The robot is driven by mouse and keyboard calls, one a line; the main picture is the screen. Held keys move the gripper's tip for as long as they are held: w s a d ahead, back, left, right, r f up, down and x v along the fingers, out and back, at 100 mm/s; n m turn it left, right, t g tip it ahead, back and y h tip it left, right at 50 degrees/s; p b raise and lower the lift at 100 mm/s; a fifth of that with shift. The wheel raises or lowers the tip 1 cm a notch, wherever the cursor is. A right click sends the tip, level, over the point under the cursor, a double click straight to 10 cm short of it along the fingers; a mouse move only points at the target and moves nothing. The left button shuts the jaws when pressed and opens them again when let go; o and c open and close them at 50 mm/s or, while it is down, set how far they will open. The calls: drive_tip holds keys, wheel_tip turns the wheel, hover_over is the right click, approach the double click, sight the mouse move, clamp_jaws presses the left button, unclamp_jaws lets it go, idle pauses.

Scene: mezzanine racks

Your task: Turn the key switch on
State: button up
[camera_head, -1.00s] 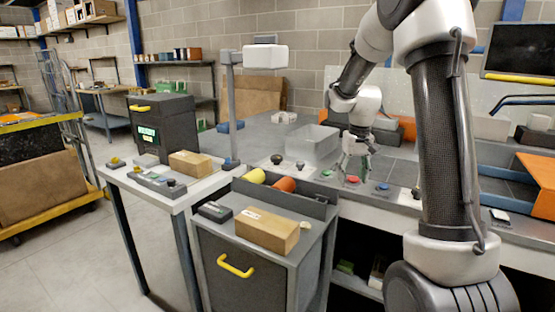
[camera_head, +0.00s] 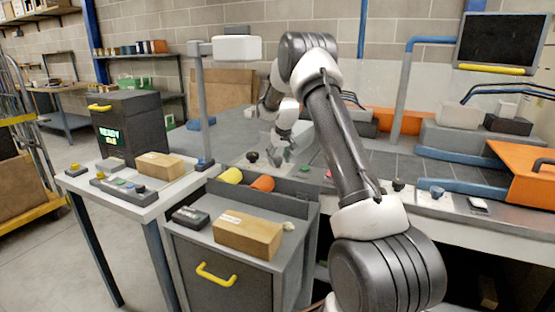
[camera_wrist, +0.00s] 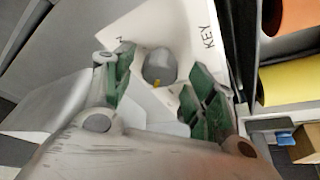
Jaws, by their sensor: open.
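The key switch shows in the wrist view as a grey round knob (camera_wrist: 158,66) with a small yellow mark on a white plate (camera_wrist: 150,28) lettered KEY. My gripper (camera_wrist: 162,90) is open, with its green-padded fingers on either side of the knob in that picture. I cannot tell whether they touch it. In the head view a dark knob (camera_head: 252,157) stands on a pale plate at the bench's front edge, and my gripper (camera_head: 279,153) is just right of it, small and partly blurred.
A yellow roll (camera_head: 230,176) and an orange roll (camera_head: 262,184) lie in a grey tray close in front. A cardboard box (camera_head: 248,233) sits on the grey cabinet. A lamp post (camera_head: 203,100) stands left of the knob. More controls (camera_head: 437,192) line the bench to the right.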

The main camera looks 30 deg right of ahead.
drive_tip(key=shift+w+f, duration=0.15)
drive_tip(key=shift+f, duration=0.25)
drive_tip(key=c, duration=1)
